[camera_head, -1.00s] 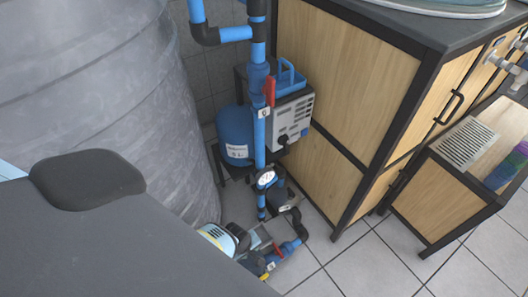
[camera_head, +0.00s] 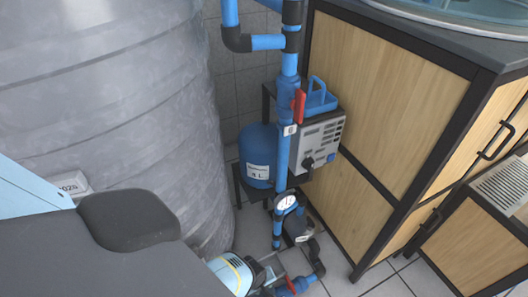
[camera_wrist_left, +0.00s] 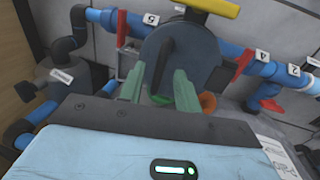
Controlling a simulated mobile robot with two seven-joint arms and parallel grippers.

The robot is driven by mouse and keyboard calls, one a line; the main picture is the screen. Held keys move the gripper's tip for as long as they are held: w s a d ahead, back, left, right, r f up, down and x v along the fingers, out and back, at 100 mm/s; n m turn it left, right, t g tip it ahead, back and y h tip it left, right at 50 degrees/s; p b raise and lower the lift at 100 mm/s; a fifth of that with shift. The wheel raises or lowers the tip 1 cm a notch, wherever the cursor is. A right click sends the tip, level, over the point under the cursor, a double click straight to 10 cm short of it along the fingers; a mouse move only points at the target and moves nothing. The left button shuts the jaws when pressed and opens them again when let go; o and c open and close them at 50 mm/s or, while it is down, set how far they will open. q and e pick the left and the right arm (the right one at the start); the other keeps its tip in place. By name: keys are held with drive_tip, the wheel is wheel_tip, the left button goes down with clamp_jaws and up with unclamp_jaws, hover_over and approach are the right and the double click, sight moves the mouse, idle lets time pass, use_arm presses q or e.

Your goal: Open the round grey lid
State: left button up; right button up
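A round dark grey disc (camera_wrist_left: 183,55), which looks like the lid, shows in the left wrist view. It has a black bar-like handle (camera_wrist_left: 163,65) on its face. My left gripper (camera_wrist_left: 160,80) shows its two green fingers pointing at the disc, spread apart with the bar between them in the picture. I cannot tell whether the fingers touch the bar. The disc cannot be made out in the head view, where neither gripper shows.
A large grey tank (camera_head: 120,90) stands left in the head view. Blue pipes (camera_head: 285,120) with a red valve handle (camera_head: 298,105), a blue vessel (camera_head: 258,155) and a wooden cabinet (camera_head: 390,100) stand to its right. Blue pipes with red handles (camera_wrist_left: 243,62) flank the disc.

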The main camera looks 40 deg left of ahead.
use_arm(q)
drive_tip(key=shift+w+f, duration=0.1)
drive_tip(key=shift+f, duration=0.05)
drive_tip(key=shift+c, duration=0.4)
clamp_jaws()
